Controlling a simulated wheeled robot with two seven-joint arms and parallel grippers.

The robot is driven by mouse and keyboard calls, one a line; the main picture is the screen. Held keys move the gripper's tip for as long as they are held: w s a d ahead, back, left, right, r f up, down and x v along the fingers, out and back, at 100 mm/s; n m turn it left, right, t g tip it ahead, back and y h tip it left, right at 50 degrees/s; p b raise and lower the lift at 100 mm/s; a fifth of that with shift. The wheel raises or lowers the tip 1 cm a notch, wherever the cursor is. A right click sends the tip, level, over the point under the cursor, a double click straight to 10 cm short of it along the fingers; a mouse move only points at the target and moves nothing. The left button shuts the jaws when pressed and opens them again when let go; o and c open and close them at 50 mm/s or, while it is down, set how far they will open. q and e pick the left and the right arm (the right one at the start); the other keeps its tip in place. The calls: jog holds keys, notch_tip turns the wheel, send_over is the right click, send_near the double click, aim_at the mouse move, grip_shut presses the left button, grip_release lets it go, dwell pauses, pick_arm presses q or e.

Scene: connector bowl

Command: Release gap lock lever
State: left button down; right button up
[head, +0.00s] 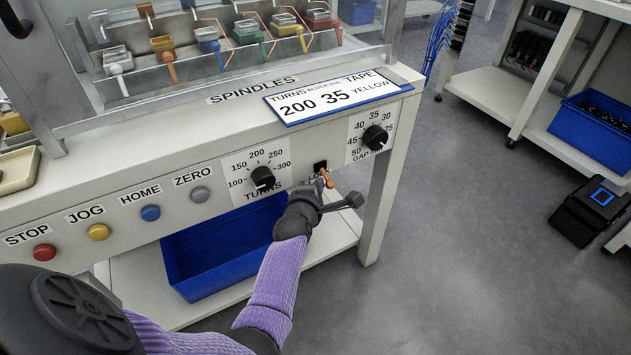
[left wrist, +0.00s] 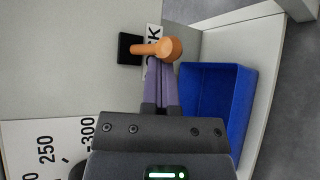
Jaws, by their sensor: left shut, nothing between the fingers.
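The orange gap lock lever (head: 327,178) sticks out of a black square slot on the machine's front panel, between the turns knob (head: 262,178) and the gap knob (head: 375,138). In the left wrist view the lever (left wrist: 168,49) has a round knob end pointing right. My left gripper (head: 318,184) is shut and empty, with its fingertips right at the lever. In the left wrist view its purple fingers (left wrist: 158,72) end just below the lever; I cannot tell whether they touch it. The lock label beside the slot is partly hidden. My right gripper is not in view.
A blue bin (head: 215,252) stands on the shelf under the panel. Stop, jog, home and zero buttons line the panel's left. A card (head: 340,95) reading 200, 35, yellow lies on the ledge. Another blue bin (head: 590,122) is on the right shelf. The floor between is clear.

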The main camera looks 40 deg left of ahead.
aim_at(326, 177)
pick_arm(q)
notch_tip(326, 177, up, 3)
jog(key=n+g+h+p, duration=0.1)
jog(key=p, duration=0.2)
jog(key=n+g+h+p, duration=0.1)
jog(key=p, duration=0.3)
jog(key=shift+d+f+h, duration=0.15)
jog(key=shift+h, duration=0.15)
jog(key=shift+n+g+h+p, duration=0.8)
jog(key=shift+h+p, duration=0.2)
jog(key=shift+p, duration=0.1)
jog(key=shift+r+p, duration=0.6)
jog(key=shift+r, duration=0.25)
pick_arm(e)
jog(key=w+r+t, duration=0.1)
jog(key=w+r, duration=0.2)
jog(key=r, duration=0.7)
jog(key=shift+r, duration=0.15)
